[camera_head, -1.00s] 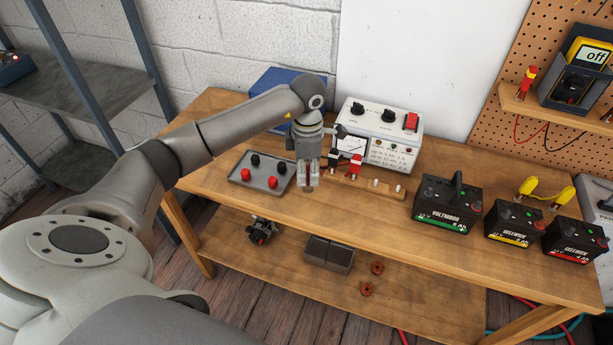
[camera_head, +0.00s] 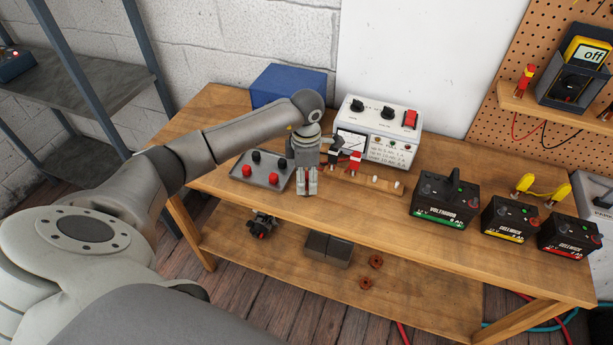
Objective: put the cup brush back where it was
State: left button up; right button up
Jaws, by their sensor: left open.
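My left gripper (camera_head: 307,191) points down over the front middle of the wooden bench (camera_head: 225,120), just right of the grey tray (camera_head: 262,185). Its jaws are open, with the fingertips low and close to the bench top. A small dark, reddish piece shows between the fingers. It may be the cup brush, but the fingers hide most of it and I cannot tell whether it stands on the bench. A wooden strip (camera_head: 383,184) with white pegs lies right of the gripper. My right gripper is not in view.
The grey tray holds red and black knobs. A white test unit (camera_head: 378,130) and red and black clips (camera_head: 354,161) stand close behind the gripper. A blue box (camera_head: 285,84) is at the back. Several batteries (camera_head: 445,200) stand to the right.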

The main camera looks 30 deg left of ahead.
aim_at(307, 174)
pick_arm(q)
jog(key=shift+r, duration=0.45)
notch_tip(307, 174, up, 11)
jog(key=b, duration=0.3)
jog(key=shift+r+b, duration=0.2)
jog(key=shift+b, duration=0.2)
